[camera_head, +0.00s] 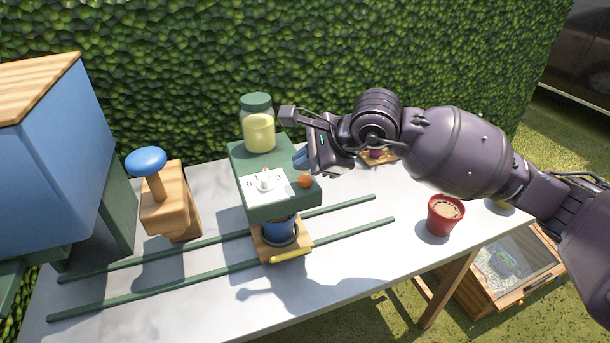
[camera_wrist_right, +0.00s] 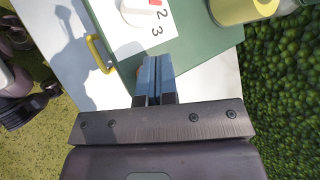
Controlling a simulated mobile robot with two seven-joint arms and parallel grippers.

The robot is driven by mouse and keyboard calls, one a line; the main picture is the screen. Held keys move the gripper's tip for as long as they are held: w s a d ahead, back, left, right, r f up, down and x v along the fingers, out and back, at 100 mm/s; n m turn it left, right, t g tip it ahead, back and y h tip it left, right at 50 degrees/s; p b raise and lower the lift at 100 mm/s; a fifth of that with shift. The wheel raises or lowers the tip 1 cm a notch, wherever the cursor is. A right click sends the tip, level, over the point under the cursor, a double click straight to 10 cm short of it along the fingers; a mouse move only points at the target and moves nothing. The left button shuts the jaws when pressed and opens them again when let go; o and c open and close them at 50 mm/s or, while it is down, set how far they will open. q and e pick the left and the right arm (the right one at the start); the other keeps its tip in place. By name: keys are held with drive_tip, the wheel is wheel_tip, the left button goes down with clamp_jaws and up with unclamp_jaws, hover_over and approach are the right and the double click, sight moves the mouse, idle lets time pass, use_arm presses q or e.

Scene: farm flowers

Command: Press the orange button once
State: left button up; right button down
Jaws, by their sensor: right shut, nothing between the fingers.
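The orange button (camera_head: 305,181) sits on the top of a green box (camera_head: 290,206), at its front right corner, beside a white dial panel (camera_head: 252,186). My right gripper (camera_head: 300,159) is just above and behind the button in the head view, with a small gap seen between them. Its blue fingertips (camera_wrist_right: 154,68) are shut together and empty, over the green box in the right wrist view. The fingers mostly hide the button there. My left gripper is not in view.
A jar (camera_head: 258,128) stands at the back of the green box. A blue pot (camera_head: 279,230) sits on a wooden carrier under it, on green rails. A wooden stand with a blue knob (camera_head: 147,161) is left; a red pot (camera_head: 441,217) is right.

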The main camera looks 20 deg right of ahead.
sight(305, 178)
drive_tip(key=shift+r+p, duration=1.05)
drive_tip(key=shift+r, duration=1.55)
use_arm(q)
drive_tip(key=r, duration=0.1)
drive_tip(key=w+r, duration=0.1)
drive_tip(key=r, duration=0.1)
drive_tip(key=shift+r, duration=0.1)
use_arm(e)
drive_tip(key=shift+f, duration=0.1)
